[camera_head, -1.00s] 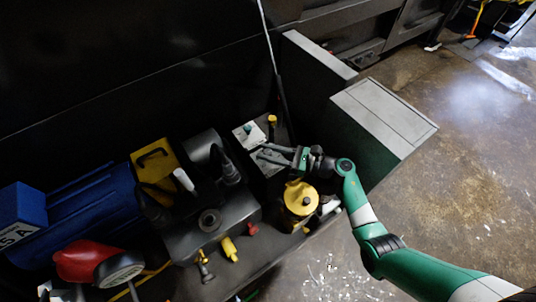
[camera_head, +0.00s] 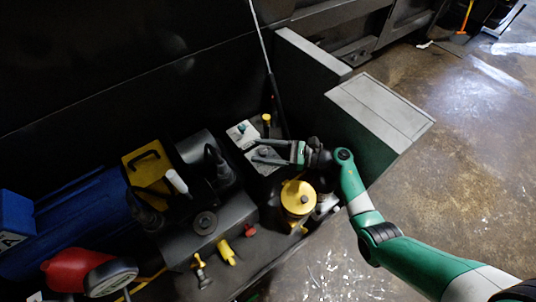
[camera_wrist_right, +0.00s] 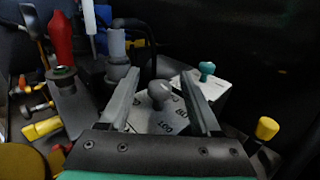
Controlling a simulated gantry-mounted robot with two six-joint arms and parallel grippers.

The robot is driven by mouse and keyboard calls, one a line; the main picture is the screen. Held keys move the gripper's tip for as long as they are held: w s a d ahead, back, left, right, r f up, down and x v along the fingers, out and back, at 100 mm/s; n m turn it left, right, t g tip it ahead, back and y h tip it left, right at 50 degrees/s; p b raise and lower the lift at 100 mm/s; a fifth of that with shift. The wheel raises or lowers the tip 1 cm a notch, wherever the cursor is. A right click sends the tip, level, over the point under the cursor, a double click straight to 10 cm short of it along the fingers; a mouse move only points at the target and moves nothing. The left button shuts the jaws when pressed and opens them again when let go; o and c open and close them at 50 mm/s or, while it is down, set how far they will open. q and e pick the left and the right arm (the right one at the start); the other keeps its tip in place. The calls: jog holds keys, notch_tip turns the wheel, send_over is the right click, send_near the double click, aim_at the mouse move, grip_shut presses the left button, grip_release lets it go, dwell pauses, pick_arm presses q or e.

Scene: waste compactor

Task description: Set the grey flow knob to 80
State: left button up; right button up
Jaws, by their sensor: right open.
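The grey flow knob (camera_wrist_right: 160,92) stands on a pale plate with printed dial marks (camera_wrist_right: 158,118), in the middle of the right wrist view. Its pointer setting cannot be read. My right gripper (camera_wrist_right: 159,84) is open, with one finger on each side of the knob and a visible gap on both sides. In the head view the right gripper (camera_head: 254,150) reaches in from the right over the same plate, and the knob there is small and dark between the fingers. My left gripper is not in view.
A teal knob (camera_wrist_right: 207,68) on a second pale plate stands just beyond. A yellow-capped post (camera_wrist_right: 266,129) is at the right, and a yellow canister (camera_head: 298,198) stands near my right wrist. Grey cylindrical fittings (camera_wrist_right: 117,55) and a red handle (camera_wrist_right: 61,38) crowd the left.

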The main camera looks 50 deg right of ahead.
aim_at(263, 151)
notch_tip(263, 151, up, 4)
jog(key=p, duration=0.2)
jog(key=shift+p, duration=0.4)
jog(key=s+a+r+p, duration=0.7)
jog(key=s+r+p, duration=0.1)
jog(key=s, duration=0.4)
jog(key=shift+a+r+p, duration=0.15)
jog(key=shift+r+p, duration=0.2)
jog(key=shift+p, duration=0.2)
